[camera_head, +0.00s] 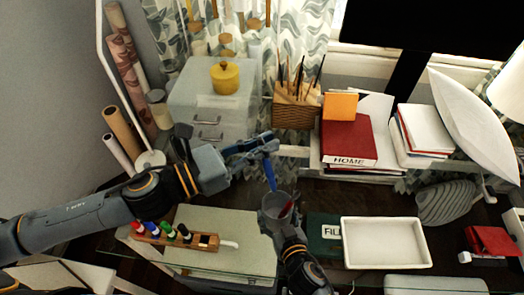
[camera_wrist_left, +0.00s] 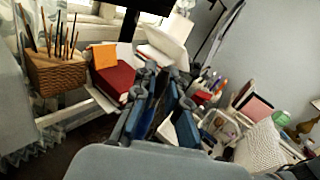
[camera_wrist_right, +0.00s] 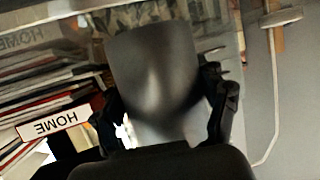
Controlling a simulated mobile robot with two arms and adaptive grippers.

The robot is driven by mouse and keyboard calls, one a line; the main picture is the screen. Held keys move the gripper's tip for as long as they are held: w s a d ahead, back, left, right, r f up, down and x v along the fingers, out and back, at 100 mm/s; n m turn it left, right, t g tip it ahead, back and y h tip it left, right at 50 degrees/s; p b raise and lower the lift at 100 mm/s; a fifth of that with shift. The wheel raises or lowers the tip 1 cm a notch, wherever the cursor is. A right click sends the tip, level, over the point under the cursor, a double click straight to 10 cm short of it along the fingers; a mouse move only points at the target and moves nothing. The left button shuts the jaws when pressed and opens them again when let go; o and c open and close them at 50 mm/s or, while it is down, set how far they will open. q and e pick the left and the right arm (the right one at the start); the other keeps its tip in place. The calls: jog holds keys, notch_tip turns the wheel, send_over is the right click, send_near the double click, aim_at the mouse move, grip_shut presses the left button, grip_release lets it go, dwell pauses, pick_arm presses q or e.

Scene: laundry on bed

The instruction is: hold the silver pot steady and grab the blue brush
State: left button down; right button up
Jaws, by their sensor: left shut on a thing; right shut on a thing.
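The silver pot (camera_head: 268,222) stands near the centre of the head view, with its dark open mouth facing up. My right gripper (camera_head: 286,232) is shut around it from below in the picture, and the pot fills the space between the fingers in the right wrist view (camera_wrist_right: 155,75). The blue brush (camera_head: 270,174) hangs from my left gripper (camera_head: 264,146), which is shut on it above the pot. Its lower end is close to the pot's rim; I cannot tell whether it is clear. The brush also shows between the left fingers (camera_wrist_left: 150,115). Something red shows inside the pot.
A wooden holder with coloured markers (camera_head: 175,237) lies left of the pot. A white tray (camera_head: 428,245) and a dark green file box (camera_head: 325,250) are at right. Behind are a wicker basket (camera_head: 297,117), a red book (camera_head: 346,140) and a grey drawer box (camera_head: 205,110).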

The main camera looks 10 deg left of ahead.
jog(key=o, duration=1.3)
jog(key=shift+c, duration=0.2)
jog(key=shift+s, duration=0.1)
jog(key=v, duration=1.2)
jog(key=shift+d, duration=0.1)
